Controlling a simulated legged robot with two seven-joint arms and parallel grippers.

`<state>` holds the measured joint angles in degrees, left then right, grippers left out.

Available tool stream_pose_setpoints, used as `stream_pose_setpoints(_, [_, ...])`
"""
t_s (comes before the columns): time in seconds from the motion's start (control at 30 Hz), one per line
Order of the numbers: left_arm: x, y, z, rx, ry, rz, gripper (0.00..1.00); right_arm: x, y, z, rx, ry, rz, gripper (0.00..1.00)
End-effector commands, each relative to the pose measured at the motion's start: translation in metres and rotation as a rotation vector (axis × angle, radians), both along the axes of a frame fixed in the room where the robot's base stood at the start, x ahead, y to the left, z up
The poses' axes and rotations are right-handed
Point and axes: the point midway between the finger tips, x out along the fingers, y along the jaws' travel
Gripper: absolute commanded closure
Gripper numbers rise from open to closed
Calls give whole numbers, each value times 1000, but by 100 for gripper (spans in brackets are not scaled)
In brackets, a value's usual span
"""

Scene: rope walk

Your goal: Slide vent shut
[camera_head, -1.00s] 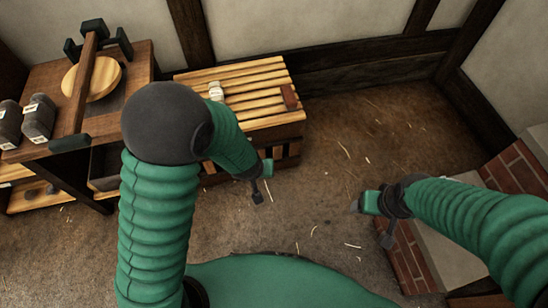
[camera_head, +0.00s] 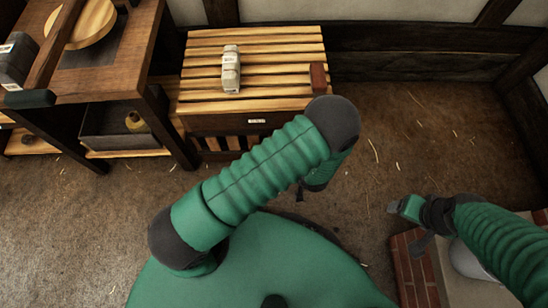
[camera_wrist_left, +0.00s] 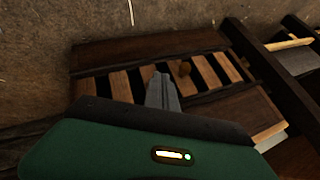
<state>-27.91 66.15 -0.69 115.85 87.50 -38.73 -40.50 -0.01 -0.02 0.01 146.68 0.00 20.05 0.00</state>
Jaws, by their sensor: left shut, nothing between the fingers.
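The vent (camera_head: 232,143) is a slatted panel low on the front of a wooden chest (camera_head: 250,75). In the head view my left arm mostly hides this gripper (camera_head: 300,194). My right gripper (camera_head: 396,207) is apart from the chest, over the floor at right.
A white labelled bottle-like object (camera_head: 231,70) and a small reddish-brown block (camera_head: 318,77) are on the chest's slatted top. A dark wooden workbench (camera_head: 115,78) stands at left with a shelf below. A brick ledge (camera_head: 409,270) is at lower right. Straw-strewn floor (camera_head: 400,140) lies between.

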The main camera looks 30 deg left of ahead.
Motion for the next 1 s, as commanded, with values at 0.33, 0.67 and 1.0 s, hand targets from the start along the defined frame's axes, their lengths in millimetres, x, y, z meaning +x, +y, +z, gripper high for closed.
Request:
stream_pose_setpoints(0.33, [22, 43, -68, 1, -1, 2, 100, 0, 0, -63, 0, 1, 0, 28])
stream_pose_setpoints(0.67, [18, 85, -65, -1, -1, 2, 100, 0, 0, -93, 0, 1, 0, 28])
stream_pose_setpoints(1.0, [17, 87, -61, -1, 0, 0, 100, 0, 0, -92, 0, 0, 0, 28])
